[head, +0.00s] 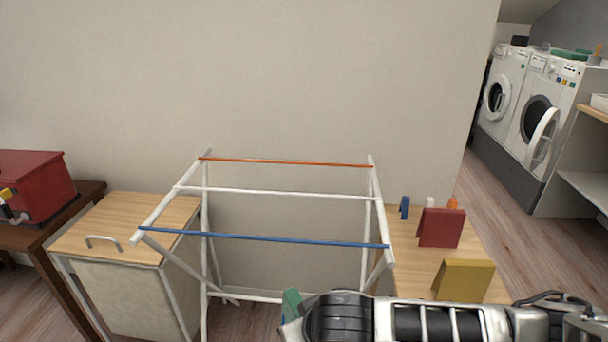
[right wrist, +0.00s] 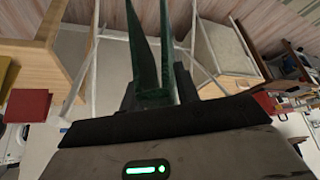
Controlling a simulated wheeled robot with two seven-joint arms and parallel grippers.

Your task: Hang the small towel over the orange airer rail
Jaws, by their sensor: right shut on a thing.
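The airer (head: 278,192) is a white frame standing against the wall in the head view. Its orange rail (head: 290,162) is the far one, a white rail is in the middle and a blue rail (head: 265,238) is nearest. My right gripper (right wrist: 163,98) is shut on a dark green cloth, the small towel (right wrist: 149,70), which extends out from the jaws in two strips. In the head view a green bit of the towel (head: 291,301) shows at the end of my right arm, on the near side of the blue rail and apart from the orange rail. My left gripper is out of view.
A wooden-topped cabinet (head: 125,222) stands left of the airer, with a red box (head: 35,185) beyond it. A wooden table (head: 412,262) at right holds a red folded piece (head: 440,228), a yellow one (head: 463,281) and small pegs. Washing machines (head: 540,100) stand far right.

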